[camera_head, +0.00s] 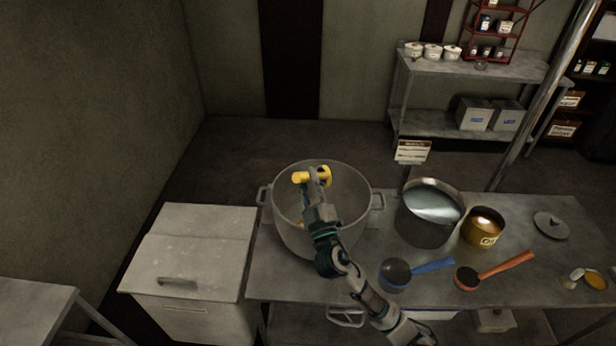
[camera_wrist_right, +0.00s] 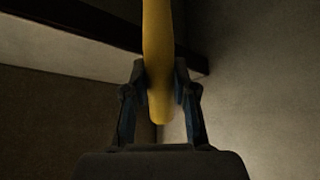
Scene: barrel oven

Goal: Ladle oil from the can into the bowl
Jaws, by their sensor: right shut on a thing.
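My right gripper (camera_head: 318,176) is above the large metal pot (camera_head: 355,183), shut on a yellow-handled tool (camera_head: 300,178), which looks like a ladle. In the right wrist view its yellow handle (camera_wrist_right: 157,60) runs up between the two fingers. The tool's scoop cannot be made out. The golden can (camera_head: 484,241), with a label on its front, stands open on the table at the right of a grey pot. The large two-handled pot is the widest vessel here; whether it is the task's bowl, I cannot tell. My left gripper is not in view.
A grey pot (camera_head: 425,228) of pale liquid stands between the large pot and the can. A blue-handled ladle (camera_head: 432,266) and an orange-handled ladle (camera_head: 507,264) lie in front. A lid (camera_head: 551,225) lies at the right. A white chest (camera_head: 190,250) stands left of the table.

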